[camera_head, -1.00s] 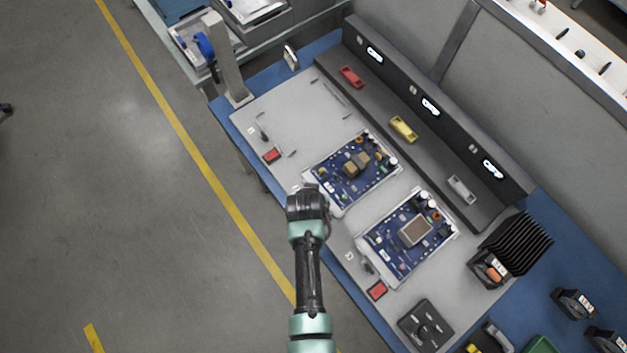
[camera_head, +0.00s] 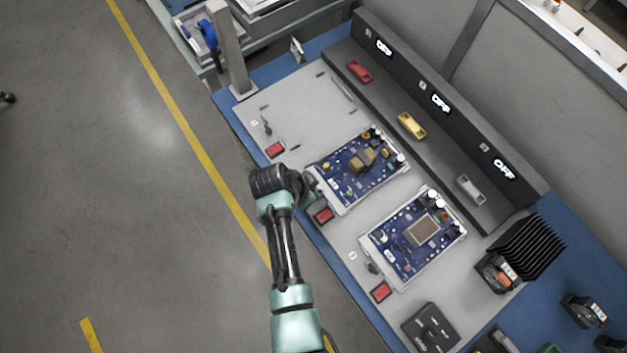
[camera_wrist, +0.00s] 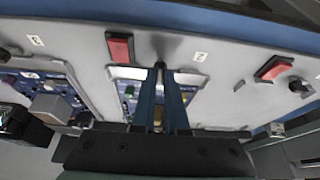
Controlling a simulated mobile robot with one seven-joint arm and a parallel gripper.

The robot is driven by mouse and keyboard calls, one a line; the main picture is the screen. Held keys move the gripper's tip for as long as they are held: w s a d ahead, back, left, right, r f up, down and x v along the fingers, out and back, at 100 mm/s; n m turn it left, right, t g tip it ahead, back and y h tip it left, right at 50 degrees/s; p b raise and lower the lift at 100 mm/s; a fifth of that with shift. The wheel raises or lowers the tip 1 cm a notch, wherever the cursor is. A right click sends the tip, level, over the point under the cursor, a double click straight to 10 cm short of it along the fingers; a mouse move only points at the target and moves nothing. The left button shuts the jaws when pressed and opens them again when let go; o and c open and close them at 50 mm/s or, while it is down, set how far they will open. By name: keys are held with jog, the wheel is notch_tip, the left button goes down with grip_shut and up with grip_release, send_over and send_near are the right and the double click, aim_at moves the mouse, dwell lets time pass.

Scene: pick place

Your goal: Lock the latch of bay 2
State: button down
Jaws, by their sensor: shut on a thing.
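The bay 2 latch (camera_wrist: 159,66) is a small dark post or knob in the wrist view, between a red block (camera_wrist: 120,47) and a white label (camera_wrist: 200,57). My gripper (camera_wrist: 161,75) has its two blue fingers shut on its upper part. In the head view my gripper (camera_head: 307,190) is at the near edge of the middle board and hides this latch. The middle blue circuit board (camera_head: 345,190) sits in bay 2, with its red block (camera_head: 323,215) beside my gripper. The latch's exact angle cannot be told.
The bay 3 board (camera_head: 400,250) with its latch (camera_head: 372,268) lies to the right. The bay 1 latch (camera_head: 267,130) and red block (camera_head: 275,149) are at upper left, on bare grey panel. A black finned heat sink (camera_head: 525,245) stands at right. Several displays read OFF.

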jog(key=shift+m, duration=0.3)
jog(key=c, duration=0.9)
grip_release()
jog(key=shift+c, duration=0.2)
jog(key=shift+r, duration=0.1)
jog(key=v, duration=1.2)
jog(key=shift+a+r, duration=0.2)
jog(key=shift+r, duration=0.15)
